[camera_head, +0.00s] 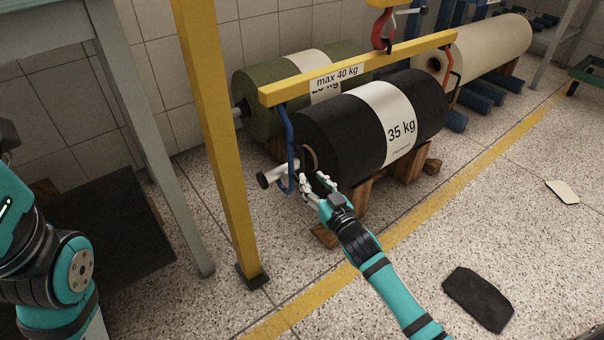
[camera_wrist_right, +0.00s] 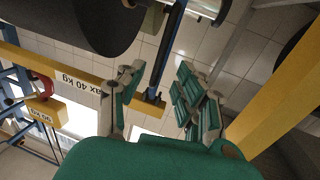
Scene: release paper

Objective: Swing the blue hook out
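The blue hook (camera_head: 290,143) hangs from the left end of the yellow lifting beam (camera_head: 375,68), which is labelled "max 40 kg". Its lower end is at the pale bar (camera_head: 279,173) sticking out of the black 35 kg roll (camera_head: 330,130). My right gripper (camera_head: 316,182) is just right of the hook's lower end, in front of the roll's end. In the right wrist view its fingers (camera_wrist_right: 160,78) are apart, and the blue hook (camera_wrist_right: 171,45) shows beyond and between them. I cannot tell whether they touch it. My left gripper is out of view.
A red crane hook (camera_head: 383,30) holds the beam. The roll rests on wooden supports (camera_head: 376,187). A green roll (camera_head: 255,95) lies behind. A yellow post (camera_head: 215,150) stands left of the hook. The speckled floor in front is mostly clear, with a dark scrap (camera_head: 478,297).

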